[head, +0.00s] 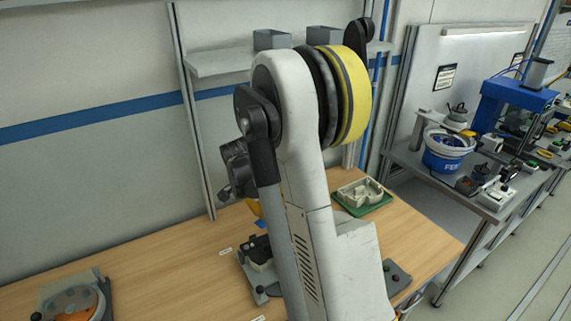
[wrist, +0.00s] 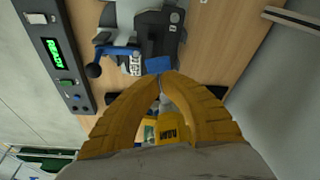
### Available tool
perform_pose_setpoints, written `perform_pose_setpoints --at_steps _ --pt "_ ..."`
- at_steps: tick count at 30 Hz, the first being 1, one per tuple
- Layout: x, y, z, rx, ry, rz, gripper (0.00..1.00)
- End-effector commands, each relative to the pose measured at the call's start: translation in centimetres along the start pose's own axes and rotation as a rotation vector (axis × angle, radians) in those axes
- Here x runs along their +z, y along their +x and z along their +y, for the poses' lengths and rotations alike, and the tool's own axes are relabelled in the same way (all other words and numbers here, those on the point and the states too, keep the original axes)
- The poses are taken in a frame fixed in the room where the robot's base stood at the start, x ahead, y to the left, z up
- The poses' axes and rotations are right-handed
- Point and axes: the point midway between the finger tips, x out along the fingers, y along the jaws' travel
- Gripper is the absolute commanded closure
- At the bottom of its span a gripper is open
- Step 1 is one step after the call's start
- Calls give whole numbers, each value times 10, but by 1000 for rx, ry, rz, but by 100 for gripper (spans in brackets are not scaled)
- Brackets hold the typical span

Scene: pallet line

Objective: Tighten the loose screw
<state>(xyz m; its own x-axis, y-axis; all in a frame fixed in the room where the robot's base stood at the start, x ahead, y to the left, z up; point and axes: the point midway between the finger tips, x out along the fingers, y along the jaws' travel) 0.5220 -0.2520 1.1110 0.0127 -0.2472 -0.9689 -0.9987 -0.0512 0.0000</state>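In the wrist view my gripper (wrist: 161,80) has two curved yellow fingers with their tips together; I see nothing held at the tips. The tips lie just in front of a small blue piece (wrist: 158,65) by a dark fixture (wrist: 158,35) with a blue lever (wrist: 118,51). In the head view the fixture (head: 259,250) stands on the wooden bench, partly behind my arm. A yellow item with dark lettering (wrist: 168,132) shows between the fingers; I cannot tell how far beyond them it is. No screw can be made out.
A grey panel with a green READY display (wrist: 54,55) is beside the fixture. A green tray (head: 372,207) holds a pale housing (head: 357,190). A device with an orange disc (head: 76,311) is at the bench's near left. Bare bench (head: 165,262) lies between device and fixture.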

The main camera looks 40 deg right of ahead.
Motion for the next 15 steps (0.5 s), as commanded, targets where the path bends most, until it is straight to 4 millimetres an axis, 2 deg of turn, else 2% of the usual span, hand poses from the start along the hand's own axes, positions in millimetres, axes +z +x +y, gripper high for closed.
perform_pose_setpoints --at_steps 15 --pt "6 22 0 0 0 0 100"
